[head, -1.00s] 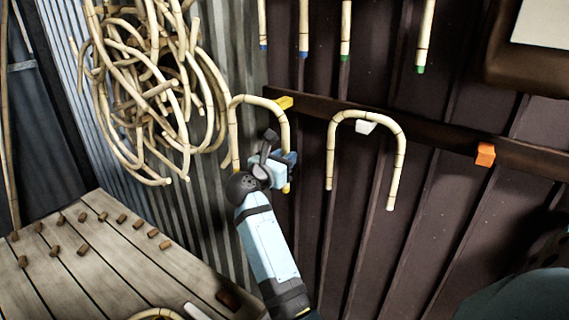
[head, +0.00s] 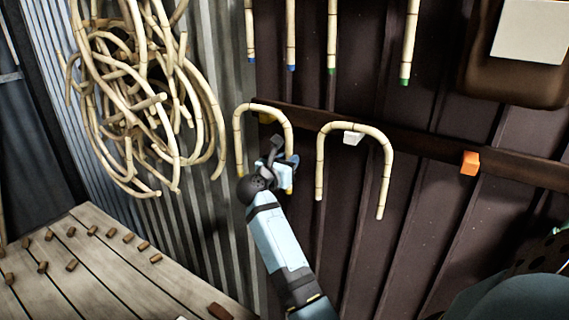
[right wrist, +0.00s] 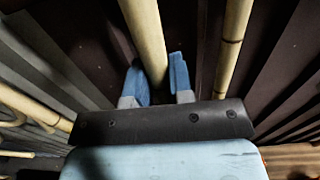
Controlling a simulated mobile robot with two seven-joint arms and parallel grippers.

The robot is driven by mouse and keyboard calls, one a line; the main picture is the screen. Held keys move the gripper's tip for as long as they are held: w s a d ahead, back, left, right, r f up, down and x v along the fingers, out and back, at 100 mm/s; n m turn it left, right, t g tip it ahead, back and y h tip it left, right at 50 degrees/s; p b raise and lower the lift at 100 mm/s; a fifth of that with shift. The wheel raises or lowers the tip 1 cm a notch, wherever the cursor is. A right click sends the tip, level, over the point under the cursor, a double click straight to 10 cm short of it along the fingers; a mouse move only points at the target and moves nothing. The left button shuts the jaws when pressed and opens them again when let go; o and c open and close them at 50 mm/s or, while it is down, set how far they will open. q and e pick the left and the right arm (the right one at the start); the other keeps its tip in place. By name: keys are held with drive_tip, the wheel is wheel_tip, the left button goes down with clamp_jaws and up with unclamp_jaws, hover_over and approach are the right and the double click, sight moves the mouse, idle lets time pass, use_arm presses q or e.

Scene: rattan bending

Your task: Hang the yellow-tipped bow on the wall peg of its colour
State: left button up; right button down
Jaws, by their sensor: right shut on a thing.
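The yellow-tipped bow (head: 238,135) is an upright pale rattan arch with yellow ends, in front of the wall. My right gripper (head: 287,167) is shut on its right leg, near the lower end. In the right wrist view a rattan leg (right wrist: 145,35) runs between the blue fingers (right wrist: 160,82). My left gripper is not in view.
Another bow (head: 386,165) hangs on the white peg (head: 352,138), just right of my gripper. An orange peg (head: 470,163) is bare on the dark rail (head: 425,148). Tipped rods hang above. A rattan tangle (head: 130,90) hangs left, over a bench (head: 100,275) with small wooden pegs.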

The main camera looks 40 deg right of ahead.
drive_tip(key=shift+w+d+f+b, duration=0.15)
drive_tip(key=shift+w+d+b, duration=0.1)
drive_tip(key=shift+d, duration=0.4)
drive_tip(key=shift+w+d+f+b, duration=0.1)
drive_tip(key=shift+d+f+b, duration=0.1)
drive_tip(key=shift+d, duration=0.4)
drive_tip(key=shift+w+d+f+b, duration=0.15)
drive_tip(key=shift+w+d+b, duration=0.1)
drive_tip(key=shift+d, duration=0.4)
drive_tip(key=c, duration=0.9)
unclamp_jaws()
drive_tip(key=shift+f, duration=0.1)
